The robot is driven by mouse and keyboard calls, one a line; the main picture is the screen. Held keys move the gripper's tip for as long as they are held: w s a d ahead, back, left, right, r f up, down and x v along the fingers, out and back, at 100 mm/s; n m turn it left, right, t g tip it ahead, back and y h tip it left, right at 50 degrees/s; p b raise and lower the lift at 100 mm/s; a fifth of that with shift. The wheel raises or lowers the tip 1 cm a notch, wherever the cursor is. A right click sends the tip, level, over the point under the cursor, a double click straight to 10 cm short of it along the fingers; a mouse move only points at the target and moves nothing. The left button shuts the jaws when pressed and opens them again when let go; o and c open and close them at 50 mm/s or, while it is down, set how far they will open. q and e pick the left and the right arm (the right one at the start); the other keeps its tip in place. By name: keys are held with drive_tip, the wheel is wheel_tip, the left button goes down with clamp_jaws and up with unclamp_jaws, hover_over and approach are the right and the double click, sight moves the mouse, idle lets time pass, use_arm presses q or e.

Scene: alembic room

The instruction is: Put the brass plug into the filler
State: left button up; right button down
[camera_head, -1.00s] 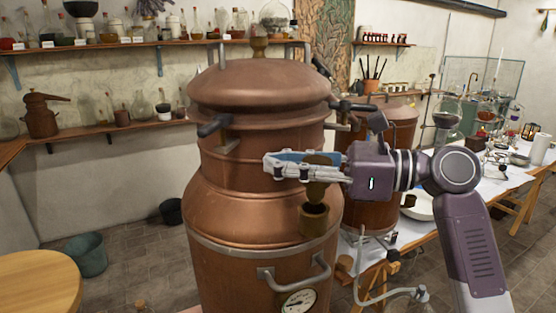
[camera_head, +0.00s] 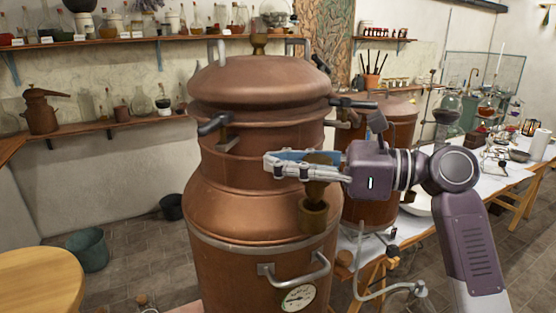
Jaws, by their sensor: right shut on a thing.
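My right gripper (camera_head: 282,167) comes in from the right in front of the big copper still. It is shut on the brass plug (camera_head: 316,188), whose wide top shows behind and above the fingers and whose narrower part points down. The filler (camera_head: 313,217) is a short brass cup on the still's shoulder, directly below the plug. The plug's lower end meets the filler's mouth in the picture. I cannot tell whether it is inside or just in front of the mouth. My left gripper is not in view.
The copper still (camera_head: 262,213) has side handles, a front handle (camera_head: 295,272) below the filler and a round gauge (camera_head: 299,298). A second copper vessel (camera_head: 372,190) stands behind my right gripper. A white table (camera_head: 500,182) with glassware is at the right.

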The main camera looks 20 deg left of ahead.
drive_tip(key=shift+f, duration=0.45)
idle(1.4)
drive_tip(key=c, duration=1.6)
unclamp_jaws()
drive_tip(key=shift+s+r, duration=0.1)
drive_tip(key=shift+s, duration=0.05)
